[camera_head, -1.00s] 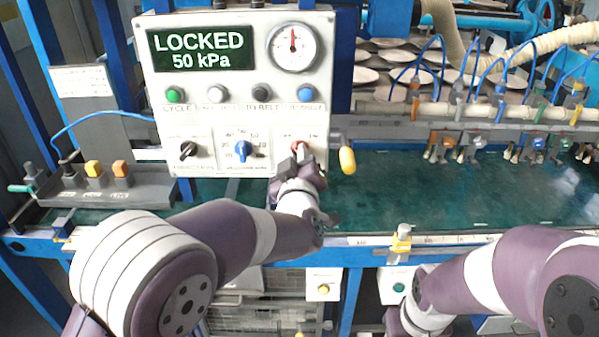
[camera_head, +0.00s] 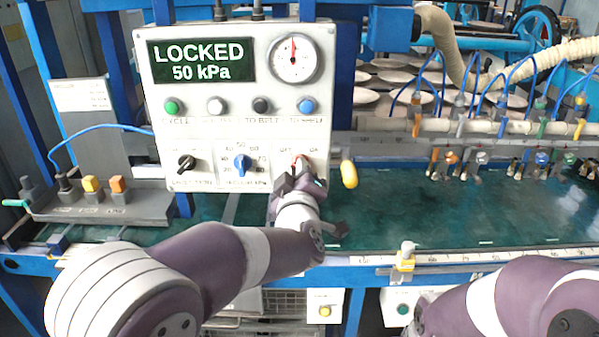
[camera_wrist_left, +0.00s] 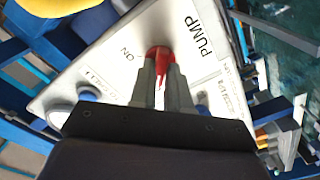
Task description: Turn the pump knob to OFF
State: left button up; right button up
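The red pump knob (camera_head: 299,159) is at the lower right of the white control panel (camera_head: 160,102), between small OFF and ON labels. In the left wrist view the red knob (camera_wrist_left: 159,54) shows with PUMP and ON printed beside it. My left gripper (camera_head: 291,180) is at the knob. In the left wrist view the gripper's grey fingers (camera_wrist_left: 161,84) lie on both sides of the knob's handle, close against it. A pale mark shows on the handle between the fingers. I cannot tell which label it points at. My right arm is at the lower right, its gripper out of view.
The panel's display (camera_head: 201,61) reads LOCKED, 50 kPa, with a gauge (camera_head: 295,58) beside it. A black knob (camera_head: 187,163) and a blue knob (camera_head: 241,165) sit left of the gripper. A yellow-ended lever (camera_head: 349,174) is close on the right.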

pick_arm(q)
jog(key=o, duration=0.3)
jog(key=shift+s, duration=0.1)
jog(key=s+b, duration=0.1)
jog(key=s, duration=1.2)
